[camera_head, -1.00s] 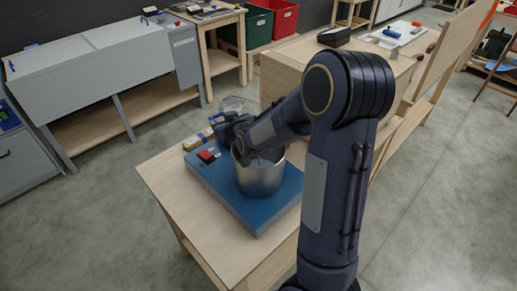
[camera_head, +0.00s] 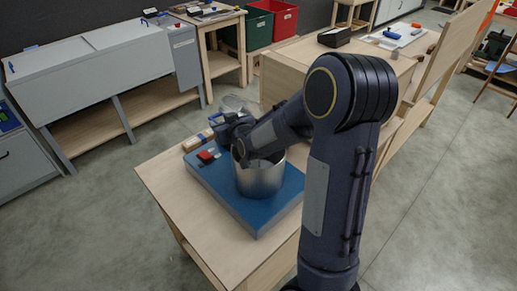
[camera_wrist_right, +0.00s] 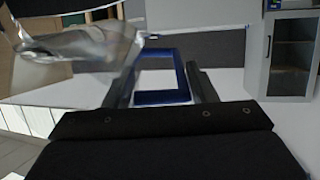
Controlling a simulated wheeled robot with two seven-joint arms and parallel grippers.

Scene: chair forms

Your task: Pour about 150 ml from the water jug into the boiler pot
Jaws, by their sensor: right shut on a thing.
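The boiler pot (camera_head: 259,180) is a silver metal cylinder standing upright on a blue plate on the wooden table. My right gripper (camera_head: 226,127) is just behind the pot's far rim, with my wrist over the pot and hiding part of its opening. The gripper is shut on the blue handle (camera_wrist_right: 163,98) of the water jug. The clear jug (camera_wrist_right: 85,48) shows left of the fingers in the right wrist view and looks tilted. In the head view the jug (camera_head: 234,103) is mostly hidden behind my gripper. The water level cannot be told. My left gripper is not in view.
The blue plate (camera_head: 225,202) has a red button (camera_head: 206,156) on its left. A light wooden block (camera_head: 197,141) lies at the table's back edge. The wooden table's (camera_head: 172,192) front left is bare. A larger wooden bench (camera_head: 290,62) stands behind to the right.

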